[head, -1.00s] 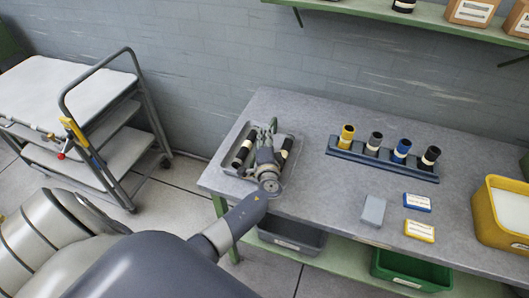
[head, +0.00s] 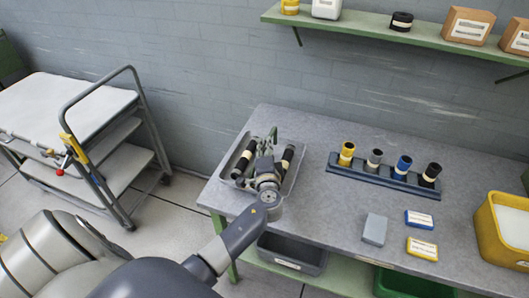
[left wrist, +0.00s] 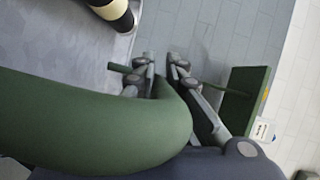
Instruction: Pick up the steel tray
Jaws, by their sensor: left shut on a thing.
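The steel tray (head: 299,153) is a shallow grey tray at the left end of the bench. Two black cylinders with cream bands, one on the left (head: 244,159) and one on the right (head: 288,158), lie in it. In the left wrist view the fingers (left wrist: 163,65) are close together, the tray (left wrist: 75,48) lies at upper left, and a large green rounded form hides much. My right gripper is not in view.
A rack (head: 382,178) of several coloured cylinders stands on the bench (head: 325,215), right of the tray. Small boxes and a yellow bin (head: 492,235) are farther right. A trolley (head: 125,165) stands left of the bench. A green shelf (head: 350,29) hangs above.

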